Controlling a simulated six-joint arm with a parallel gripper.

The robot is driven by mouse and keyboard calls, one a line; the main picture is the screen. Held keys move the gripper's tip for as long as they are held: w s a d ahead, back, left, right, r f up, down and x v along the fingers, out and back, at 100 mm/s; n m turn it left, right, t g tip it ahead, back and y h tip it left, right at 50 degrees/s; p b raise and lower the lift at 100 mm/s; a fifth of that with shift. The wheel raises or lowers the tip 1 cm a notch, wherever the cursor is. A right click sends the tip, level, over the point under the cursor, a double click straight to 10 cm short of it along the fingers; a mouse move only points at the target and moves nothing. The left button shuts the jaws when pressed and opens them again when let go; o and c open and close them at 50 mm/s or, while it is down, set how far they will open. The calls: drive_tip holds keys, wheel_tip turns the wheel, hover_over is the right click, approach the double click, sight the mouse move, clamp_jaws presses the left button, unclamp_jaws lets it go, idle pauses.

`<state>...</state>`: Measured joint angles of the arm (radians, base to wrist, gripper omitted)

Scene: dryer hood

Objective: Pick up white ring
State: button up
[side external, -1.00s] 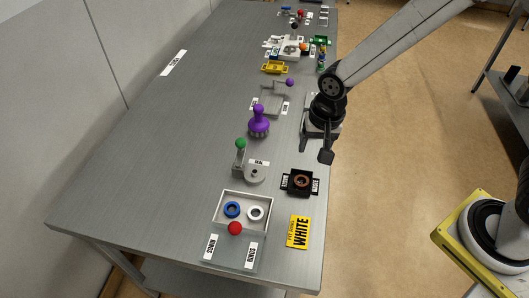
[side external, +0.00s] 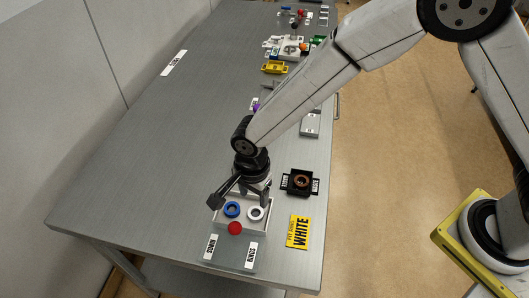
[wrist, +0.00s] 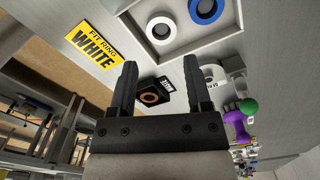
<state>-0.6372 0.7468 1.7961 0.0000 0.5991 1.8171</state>
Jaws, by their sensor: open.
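The white ring (side external: 249,214) lies flat in the right part of a shallow grey tray (side external: 270,222), beside a blue ring (side external: 225,211). In the wrist view the white ring (wrist: 149,25) is near the top, beyond my fingertips, with the blue ring (wrist: 219,13) to its right. My gripper (side external: 254,194) is above the tray's back part, just behind the white ring in the side view. In the wrist view my gripper (wrist: 160,66) has its two fingers wide apart with nothing between them.
A red ball (side external: 235,228) is at the tray's front edge. A yellow "FIT RING WHITE" sign (side external: 298,232) and a dark square fixture with a copper-coloured ring (side external: 301,188) stand to the right. A green knob (wrist: 249,106) and purple piece (wrist: 236,124) show in the wrist view.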

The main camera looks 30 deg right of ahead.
sight(255, 215)
drive_tip(key=shift+f, duration=0.15)
drive_tip(key=shift+f, duration=1.15)
drive_tip(key=shift+w+f, duration=0.1)
drive_tip(key=shift+f, duration=2.5)
clamp_jaws()
drive_tip(key=shift+r, duration=0.1)
